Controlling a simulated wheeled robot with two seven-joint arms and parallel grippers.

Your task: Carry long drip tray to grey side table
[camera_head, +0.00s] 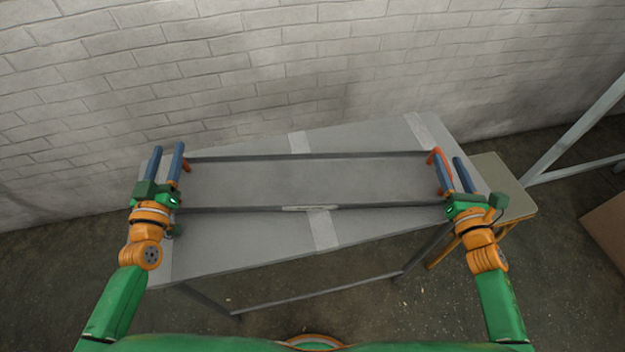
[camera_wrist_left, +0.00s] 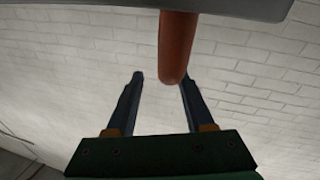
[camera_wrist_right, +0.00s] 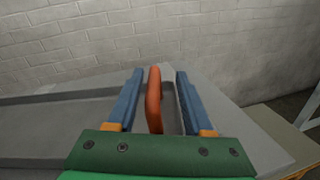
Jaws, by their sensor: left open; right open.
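The long drip tray (camera_head: 310,180) is a flat grey panel with dark long edges, seen over the grey table (camera_head: 245,246); I cannot tell whether it touches the table. Each end has an orange-red handle. My left gripper (camera_head: 168,147) is open at the left end. In the left wrist view the left handle (camera_wrist_left: 174,50) reaches down toward the gap between the blue fingers, not clasped. My right gripper (camera_head: 446,157) is open at the right end. In the right wrist view the right handle (camera_wrist_right: 154,98) stands between the open fingers, nearer the left one.
A small beige-topped stool or table (camera_head: 505,185) with orange-yellow legs stands beside the right end. A white brick wall (camera_head: 250,70) runs behind. A pale slanted frame (camera_head: 575,130) and a brown box (camera_head: 608,225) are at the right.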

